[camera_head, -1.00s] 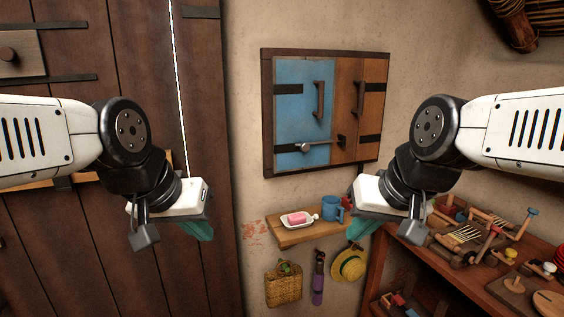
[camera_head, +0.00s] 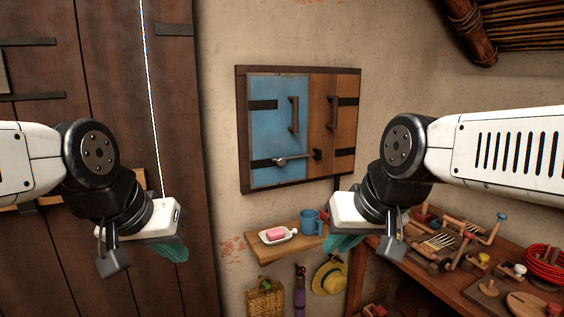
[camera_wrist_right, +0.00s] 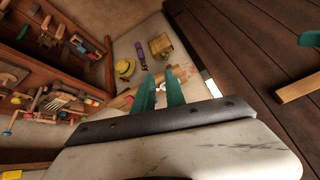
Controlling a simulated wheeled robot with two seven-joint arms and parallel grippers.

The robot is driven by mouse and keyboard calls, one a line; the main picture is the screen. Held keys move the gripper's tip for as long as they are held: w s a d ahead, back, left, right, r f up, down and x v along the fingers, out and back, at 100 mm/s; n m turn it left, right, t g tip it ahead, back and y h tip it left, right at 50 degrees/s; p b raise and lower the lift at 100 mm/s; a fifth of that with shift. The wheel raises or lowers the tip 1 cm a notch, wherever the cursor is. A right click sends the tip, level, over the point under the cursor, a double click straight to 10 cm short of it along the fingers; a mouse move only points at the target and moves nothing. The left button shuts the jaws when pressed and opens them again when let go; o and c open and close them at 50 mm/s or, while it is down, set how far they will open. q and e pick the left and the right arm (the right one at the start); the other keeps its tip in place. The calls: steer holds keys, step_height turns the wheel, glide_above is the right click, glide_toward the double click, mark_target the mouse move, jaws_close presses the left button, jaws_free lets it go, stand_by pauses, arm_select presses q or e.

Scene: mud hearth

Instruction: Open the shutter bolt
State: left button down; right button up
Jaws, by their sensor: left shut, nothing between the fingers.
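The shutter (camera_head: 264,132) is on the wall at the centre of the head view, with a blue left leaf and a brown wooden right leaf (camera_head: 345,125), both flat in the dark frame. The bolt (camera_head: 293,159) lies across the lower part, from a pale knob on the blue leaf to a dark catch (camera_head: 317,155) near the seam. My left gripper (camera_head: 172,250) is shut and empty, low in front of the plank door. My right gripper (camera_head: 345,243) is below and right of the shutter, apart from it; the right wrist view shows a narrow empty gap between its green fingers (camera_wrist_right: 159,92).
Below the shutter a small wall shelf (camera_head: 262,250) holds a soap dish (camera_head: 278,236) and a blue mug (camera_head: 311,222). A basket and straw hat (camera_head: 330,277) hang beneath. A tool-covered bench (camera_head: 440,262) stands at right. The wall before the shutter is unobstructed.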

steer(key=o, duration=0.6)
steer(key=shift+n+t+h, duration=0.3)
steer(key=shift+n+t, duration=0.2)
steer(key=shift+t, duration=0.1)
steer(key=w, duration=0.5)
steer(key=shift+w+d+r, duration=0.25)
steer(key=shift+w+d, duration=0.05)
steer(key=n+t+y, duration=0.5)
steer(key=n+t, duration=0.5)
glide_toward(282, 163)
steer(key=x, duration=0.3)
steer(key=shift+g, duration=0.3)
steer(key=x, duration=0.7)
steer(key=shift+w+a+r, duration=0.1)
steer(key=shift+w+r, duration=0.15)
steer(key=shift+w, duration=0.1)
jaws_close()
steer(key=shift+s, duration=0.1)
steer(key=shift+f, duration=0.1)
